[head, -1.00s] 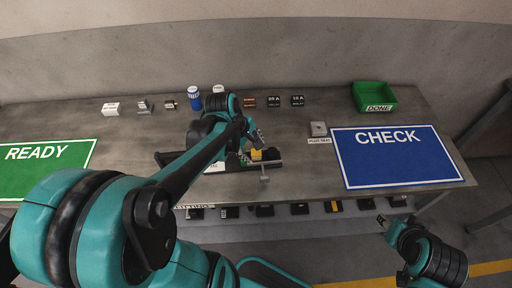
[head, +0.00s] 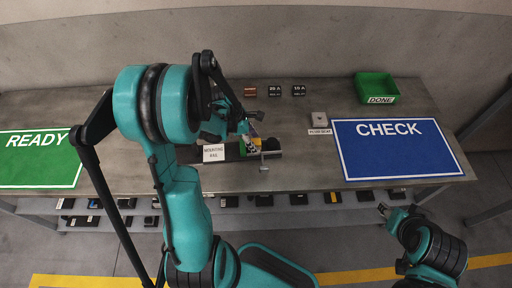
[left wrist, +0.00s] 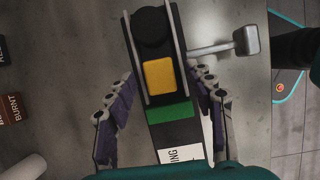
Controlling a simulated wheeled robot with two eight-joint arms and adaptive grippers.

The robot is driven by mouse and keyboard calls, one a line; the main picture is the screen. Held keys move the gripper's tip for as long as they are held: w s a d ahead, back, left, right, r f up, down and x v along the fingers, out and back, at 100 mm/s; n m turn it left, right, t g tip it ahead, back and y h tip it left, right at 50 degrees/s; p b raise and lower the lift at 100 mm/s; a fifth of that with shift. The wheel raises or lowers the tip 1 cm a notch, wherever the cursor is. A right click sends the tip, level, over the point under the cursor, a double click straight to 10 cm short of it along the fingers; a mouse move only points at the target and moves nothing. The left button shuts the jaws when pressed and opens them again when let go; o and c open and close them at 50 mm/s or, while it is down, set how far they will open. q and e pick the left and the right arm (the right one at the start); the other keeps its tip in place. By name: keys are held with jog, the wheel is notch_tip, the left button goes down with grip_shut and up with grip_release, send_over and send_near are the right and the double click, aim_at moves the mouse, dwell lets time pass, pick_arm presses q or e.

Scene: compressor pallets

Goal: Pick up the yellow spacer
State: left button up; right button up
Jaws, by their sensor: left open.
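The yellow spacer (left wrist: 159,76) sits on the dark mounting rail (left wrist: 176,133), between a green block (left wrist: 169,112) and a round black part (left wrist: 152,27). In the head view the spacer (head: 255,142) is partly covered by my left gripper (head: 250,127). In the left wrist view my left gripper (left wrist: 161,75) is open, with one set of fingers on each side of the rail and the spacer between them lengthwise. I cannot tell its height above the spacer. My right gripper (head: 384,210) is off the front of the table at the right; its jaw state is unclear.
A metal lever (left wrist: 225,45) sticks out beside the rail. A blue CHECK mat (head: 394,150) lies right, a green READY mat (head: 38,160) left, and a green DONE bin (head: 376,88) at the back right. Several small parts lie on the lower shelf (head: 300,210).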

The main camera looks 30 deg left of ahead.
pick_arm(q)
jog(key=shift+d+f, duration=0.1)
jog(key=shift+f, duration=0.2)
jog(key=shift+r, duration=0.15)
jog(key=shift+c, duration=0.2)
grip_shut()
